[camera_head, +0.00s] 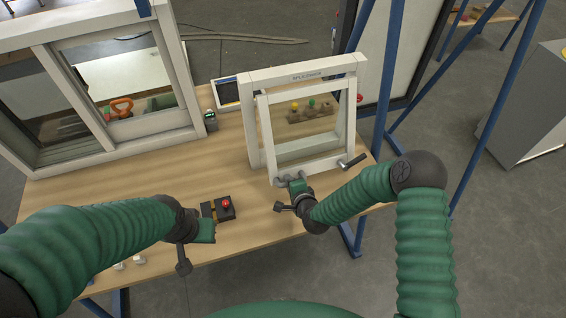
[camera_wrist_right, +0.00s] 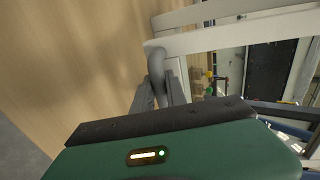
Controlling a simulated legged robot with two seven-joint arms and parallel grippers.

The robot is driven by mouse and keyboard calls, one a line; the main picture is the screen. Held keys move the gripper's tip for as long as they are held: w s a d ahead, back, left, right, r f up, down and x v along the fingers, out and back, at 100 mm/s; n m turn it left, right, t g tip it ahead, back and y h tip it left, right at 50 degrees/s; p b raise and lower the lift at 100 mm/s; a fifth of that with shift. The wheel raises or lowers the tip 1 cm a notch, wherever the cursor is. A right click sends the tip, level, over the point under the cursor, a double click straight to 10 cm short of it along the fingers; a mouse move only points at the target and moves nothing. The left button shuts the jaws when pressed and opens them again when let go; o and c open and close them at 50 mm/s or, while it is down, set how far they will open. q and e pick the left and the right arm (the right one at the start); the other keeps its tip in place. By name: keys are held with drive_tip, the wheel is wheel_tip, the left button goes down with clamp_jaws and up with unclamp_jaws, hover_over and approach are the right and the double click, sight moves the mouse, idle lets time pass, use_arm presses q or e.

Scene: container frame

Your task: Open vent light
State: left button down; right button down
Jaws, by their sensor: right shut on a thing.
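The vent light is a small white-framed window (camera_head: 252,120) standing on the wooden table, with a glazed inner sash (camera_head: 268,135). The sash looks slightly forward of the outer frame at its bottom, but I cannot tell by how much. My right gripper (camera_head: 284,181) is at the sash's lower left corner. In the right wrist view, its fingers (camera_wrist_right: 160,88) are shut on a grey curved handle (camera_wrist_right: 155,58) on the white frame. The fingers partly hide the handle. My left gripper (camera_head: 207,232) is over the table's front, apart from the window; its jaw opening is unclear.
A dark box with a red button (camera_head: 226,203) lies beside my left gripper. A larger white sliding window (camera_head: 105,150) stands at the left. A dark-handled lever (camera_head: 351,162) projects at the vent window's lower right. Blue posts (camera_head: 385,70) stand right of the table.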

drive_tip(key=s+d+r+g+h+p, duration=0.1)
drive_tip(key=s+d+r+g+p, duration=0.2)
drive_tip(key=s+r+p, duration=0.4)
drive_tip(key=s+g+p, duration=0.1)
drive_tip(key=p, duration=0.2)
drive_tip(key=shift+r+h, duration=0.25)
drive_tip(key=shift+h, duration=0.05)
drive_tip(key=c, duration=1.5)
unclamp_jaws()
drive_tip(key=shift+o, duration=0.8)
drive_tip(key=shift+d, duration=0.1)
drive_tip(key=p+v, duration=0.1)
drive_tip(key=v, duration=1.6)
drive_tip(key=shift+d+p, duration=0.25)
drive_tip(key=shift+p, duration=0.15)
drive_tip(key=shift+w+a+f, duration=0.1)
